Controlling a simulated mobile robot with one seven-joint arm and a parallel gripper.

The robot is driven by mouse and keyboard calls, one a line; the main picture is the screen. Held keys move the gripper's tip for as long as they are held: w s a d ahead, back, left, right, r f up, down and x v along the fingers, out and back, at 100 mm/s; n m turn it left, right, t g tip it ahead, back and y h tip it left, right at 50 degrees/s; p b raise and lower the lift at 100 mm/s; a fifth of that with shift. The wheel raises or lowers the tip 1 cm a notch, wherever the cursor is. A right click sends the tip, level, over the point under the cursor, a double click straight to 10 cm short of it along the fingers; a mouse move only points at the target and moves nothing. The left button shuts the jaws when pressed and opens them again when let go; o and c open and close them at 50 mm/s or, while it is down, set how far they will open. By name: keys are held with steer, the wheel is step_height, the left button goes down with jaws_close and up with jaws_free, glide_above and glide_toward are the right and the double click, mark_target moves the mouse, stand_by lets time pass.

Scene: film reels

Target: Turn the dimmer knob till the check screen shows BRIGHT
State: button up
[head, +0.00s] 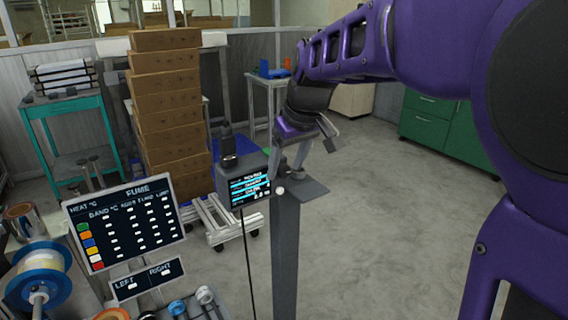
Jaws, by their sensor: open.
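A grey box with a lit check screen (250,188) stands on a grey post. The screen shows several pale blue bands with lettering too small to read. A small round white knob (280,190), which looks like the dimmer knob, sits at the right of the screen. My gripper (287,172) points down just above and behind the knob, beside the box. Its fingers are apart with nothing seen between them. I cannot tell whether a finger touches the box or the knob.
A dark upright device (228,148) stands on the box's left. A flat grey plate (306,190) juts out right. A FUME board (125,220) stands at left, by a blue spool (20,288). Stacked cartons (165,100) rise behind. The floor at right is clear.

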steer(key=shift+f, duration=0.15)
jaws_close()
stand_by(0.4)
steer(key=shift+d+p, duration=0.1)
steer(key=shift+p, duration=0.2)
steer(key=g+y+p, duration=0.1)
steer(key=y, duration=0.2)
steer(key=d+m+g+y+p, duration=0.1)
steer(key=g+y, duration=0.1)
steer(key=w+m+g+y+p, duration=0.1)
steer(key=g+y, duration=0.1)
steer(key=y, duration=0.1)
steer(key=shift+d+f+y, duration=0.15)
steer(key=shift+f+y, duration=0.15)
steer(key=shift+f, duration=0.05)
steer(key=shift+f+m+g+y, duration=0.25)
steer(key=shift+m+g+y, duration=0.35)
steer(key=shift+y, duration=1.1)
